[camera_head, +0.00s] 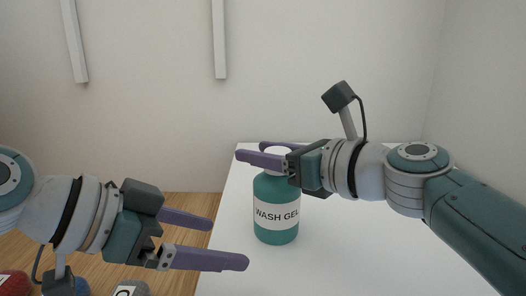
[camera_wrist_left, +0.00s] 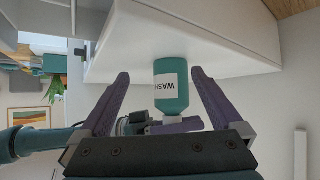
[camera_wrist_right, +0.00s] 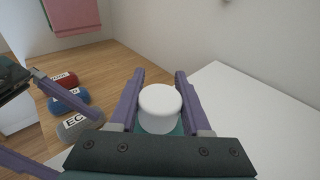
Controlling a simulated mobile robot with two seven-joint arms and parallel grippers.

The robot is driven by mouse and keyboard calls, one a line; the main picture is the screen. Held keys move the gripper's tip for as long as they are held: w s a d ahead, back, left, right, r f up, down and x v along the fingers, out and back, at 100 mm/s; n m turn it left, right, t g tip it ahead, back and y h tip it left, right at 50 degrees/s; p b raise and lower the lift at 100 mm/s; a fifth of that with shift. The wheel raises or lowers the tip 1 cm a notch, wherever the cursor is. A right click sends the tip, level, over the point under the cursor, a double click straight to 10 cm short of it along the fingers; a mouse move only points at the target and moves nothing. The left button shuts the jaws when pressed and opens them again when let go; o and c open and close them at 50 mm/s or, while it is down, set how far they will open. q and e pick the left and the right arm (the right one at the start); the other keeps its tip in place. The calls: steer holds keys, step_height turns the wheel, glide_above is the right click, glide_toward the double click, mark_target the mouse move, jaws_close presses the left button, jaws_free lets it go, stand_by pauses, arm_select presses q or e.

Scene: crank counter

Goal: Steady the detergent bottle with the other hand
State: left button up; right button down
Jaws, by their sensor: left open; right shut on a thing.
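The detergent bottle (camera_head: 276,232) is teal with a white label reading "WASH GEL". It stands upright on the white counter and also shows in the left wrist view (camera_wrist_left: 172,92). My right gripper (camera_head: 250,152) is shut on its white cap (camera_wrist_right: 160,102), with one finger on each side. My left gripper (camera_head: 228,242) is open and empty, a little left of the bottle and lower in the head view. In the left wrist view the bottle appears beyond and between the open fingers (camera_wrist_left: 162,82). Part of the cap is hidden by the right fingers in the head view.
The white counter (camera_head: 350,255) is otherwise bare around the bottle. Red (camera_wrist_right: 64,80), blue (camera_wrist_right: 69,99) and grey (camera_wrist_right: 80,125) labelled objects lie at the left in the right wrist view, over the wooden floor (camera_wrist_right: 110,65). A pale wall stands behind.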

mark_target(257, 211)
arm_select(q)
steer(key=shift+m+h, duration=0.3)
steer(key=shift+h, duration=0.3)
steer(key=w+r, duration=0.3)
steer(key=shift+w+d, duration=0.15)
steer(key=shift+d, duration=0.25)
steer(key=shift+x, duration=4.85)
steer(key=shift+w+r, duration=0.15)
steer(key=c, duration=1)
steer(key=shift+c, duration=0.2)
steer(key=shift+c, duration=1.1)
steer(key=shift+t, duration=0.3)
arm_select(e)
steer(key=c, duration=0.5)
jaws_free()
